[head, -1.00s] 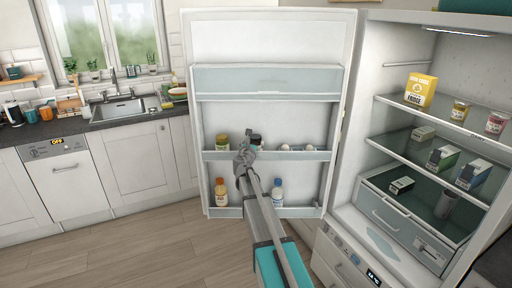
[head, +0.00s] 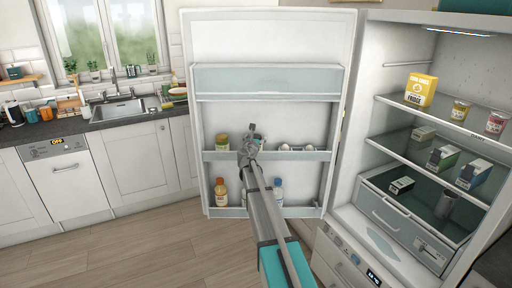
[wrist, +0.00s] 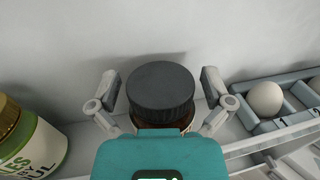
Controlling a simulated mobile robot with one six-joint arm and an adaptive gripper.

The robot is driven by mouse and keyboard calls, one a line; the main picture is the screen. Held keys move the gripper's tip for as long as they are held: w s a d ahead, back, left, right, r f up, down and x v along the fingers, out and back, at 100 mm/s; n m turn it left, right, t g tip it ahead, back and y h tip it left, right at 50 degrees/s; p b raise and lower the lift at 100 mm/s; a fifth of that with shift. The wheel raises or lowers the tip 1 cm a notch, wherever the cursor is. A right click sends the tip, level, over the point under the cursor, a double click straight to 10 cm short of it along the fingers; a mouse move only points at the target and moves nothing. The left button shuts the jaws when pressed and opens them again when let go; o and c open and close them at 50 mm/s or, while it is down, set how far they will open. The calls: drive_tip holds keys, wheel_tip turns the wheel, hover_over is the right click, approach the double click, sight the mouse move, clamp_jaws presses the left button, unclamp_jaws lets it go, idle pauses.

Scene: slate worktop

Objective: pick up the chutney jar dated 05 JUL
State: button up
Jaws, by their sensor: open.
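A jar with a dark ribbed lid (wrist: 160,92) stands upright in the middle shelf of the fridge door; a little brown shows below its lid in the wrist view. Its label and date are hidden. My gripper (wrist: 161,88) is open, with one finger on each side of the lid and a small gap at each side. In the head view my gripper (head: 247,150) is at the door shelf and covers most of this jar. A jar with a gold lid and white-green label (wrist: 32,145) stands to the left, its text partly cut off, ending in "UL".
Eggs in a grey holder (wrist: 264,100) sit to the right on the same shelf (head: 310,155). The door wall is close behind the jar. Bottles (head: 220,192) stand in the lower door shelf. Boxes and pots stand inside the fridge, including a yellow box (head: 421,90).

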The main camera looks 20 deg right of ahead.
drive_tip(key=shift+w+d, duration=0.3)
drive_tip(key=shift+w, duration=0.1)
drive_tip(key=c, duration=1.1)
drive_tip(key=shift+o, duration=0.2)
drive_tip(key=shift+r, duration=0.1)
drive_tip(key=shift+r+p, duration=1.2)
drive_tip(key=shift+p, duration=0.15)
drive_tip(key=s+r+p, duration=0.1)
drive_tip(key=r+p, duration=0.1)
drive_tip(key=s+a+r+p, duration=0.1)
drive_tip(key=s+r+p, duration=0.2)
drive_tip(key=r+p, duration=0.1)
drive_tip(key=shift+s+a+r+p, duration=0.3)
drive_tip(key=shift+s, duration=0.05)
drive_tip(key=s+a+r+p, duration=0.1)
drive_tip(key=s, duration=0.2)
drive_tip(key=s+a+r+p, duration=0.1)
drive_tip(key=s, duration=0.1)
drive_tip(key=s+r+p, duration=0.1)
drive_tip(key=s, duration=0.2)
drive_tip(key=shift+s+a+r+p, duration=0.35)
drive_tip(key=shift+a+r, duration=0.05)
